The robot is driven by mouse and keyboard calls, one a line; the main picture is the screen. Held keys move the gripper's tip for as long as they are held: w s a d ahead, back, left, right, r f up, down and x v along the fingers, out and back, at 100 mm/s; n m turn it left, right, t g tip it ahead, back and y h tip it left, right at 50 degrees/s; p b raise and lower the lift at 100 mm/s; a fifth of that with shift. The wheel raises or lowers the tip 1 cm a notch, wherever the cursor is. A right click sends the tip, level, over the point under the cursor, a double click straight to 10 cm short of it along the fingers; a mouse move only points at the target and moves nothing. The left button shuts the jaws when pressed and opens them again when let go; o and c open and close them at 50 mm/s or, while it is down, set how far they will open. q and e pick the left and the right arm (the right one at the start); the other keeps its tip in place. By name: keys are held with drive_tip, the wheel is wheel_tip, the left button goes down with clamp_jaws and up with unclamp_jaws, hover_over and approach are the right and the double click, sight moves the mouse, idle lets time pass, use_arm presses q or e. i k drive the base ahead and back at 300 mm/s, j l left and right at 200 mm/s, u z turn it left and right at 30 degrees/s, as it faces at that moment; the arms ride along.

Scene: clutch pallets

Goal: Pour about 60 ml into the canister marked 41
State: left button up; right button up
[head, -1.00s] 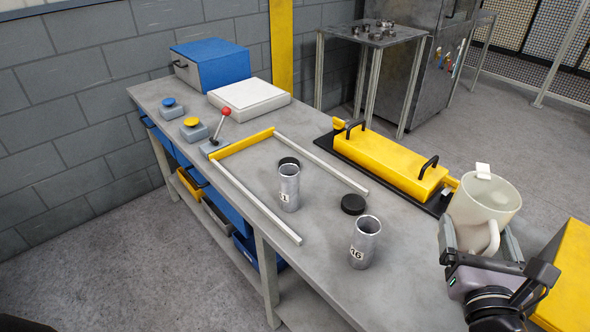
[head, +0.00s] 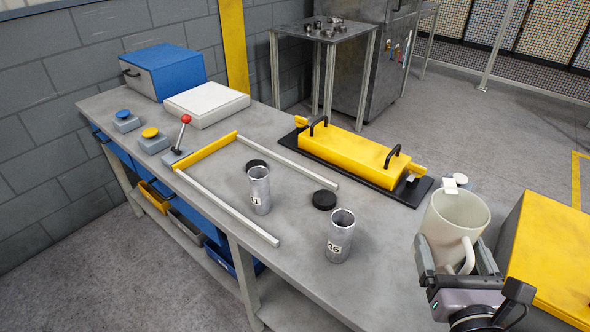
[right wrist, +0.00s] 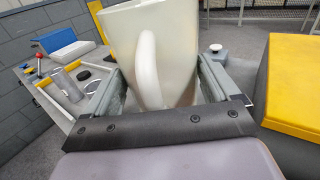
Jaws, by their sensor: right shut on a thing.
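A grey metal canister (head: 259,191) stands upright and open on the bench; its label ends in 1, the first digit unclear. A second open canister (head: 340,238), whose label seems to read 16, stands nearer me to its right. My right gripper (head: 453,257) is shut on a cream pitcher (head: 450,212), with its handle between the fingers. The pitcher is about upright, right of both canisters and apart from them. The pitcher also fills the middle of the right wrist view (right wrist: 178,40). Its contents are hidden. My left gripper is not in view.
A black lid (head: 324,200) lies between the canisters; another (head: 256,165) is behind the 1-ending canister. A rail frame (head: 228,207) flanks that canister. A yellow fixture (head: 345,150) lies behind, and a yellow box (head: 552,255) stands close right of the pitcher.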

sight(258, 176)
drive_tip(key=j, duration=0.4)
drive_tip(key=i+j, duration=0.1)
drive_tip(key=j, duration=0.2)
drive_tip(key=i+j, duration=0.1)
drive_tip(key=j, duration=0.25)
drive_tip(key=i+j, duration=0.1)
drive_tip(key=j, duration=0.2)
